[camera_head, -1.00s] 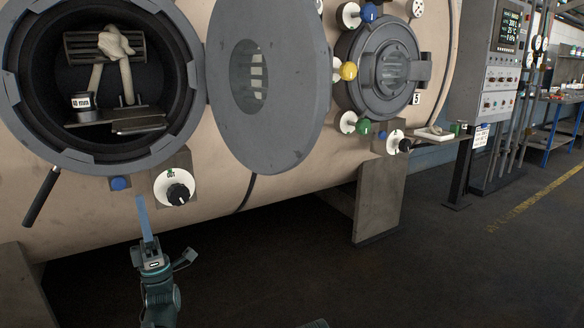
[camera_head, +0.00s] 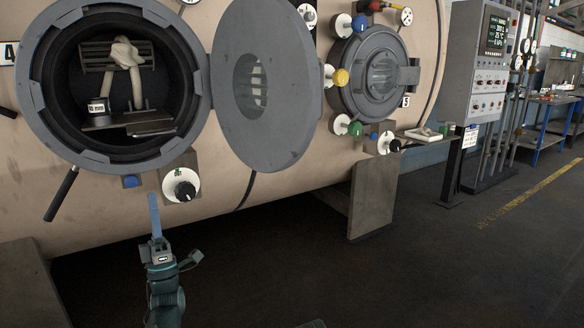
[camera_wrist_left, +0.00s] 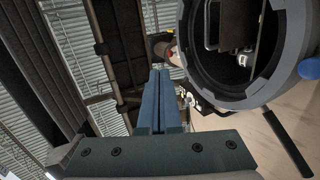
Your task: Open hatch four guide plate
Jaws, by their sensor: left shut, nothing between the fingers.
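Hatch four (camera_head: 35,95), with the number 4 plate (camera_head: 9,53) at its left, is a round dark opening in the beige vessel. Its grey door (camera_head: 285,125) hangs open to the right. Inside are a slatted piece (camera_head: 95,58), a pale rope of fabric (camera_head: 136,85), a small labelled block (camera_head: 98,107) and a flat metal plate (camera_head: 150,128); I cannot tell which part is the guide plate. My left gripper (camera_head: 154,205) is shut and empty, pointing up in front of and below the hatch rim. In the left wrist view its fingers (camera_wrist_left: 160,85) are together, left of the hatch ring (camera_wrist_left: 292,60).
Below the rim are a blue knob (camera_head: 131,181), a black dial (camera_head: 185,190) and a dark handle (camera_head: 62,194). Closed hatch five (camera_head: 378,80) has coloured knobs around it. A control cabinet (camera_head: 480,90) stands at the right. The floor before the vessel looks clear.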

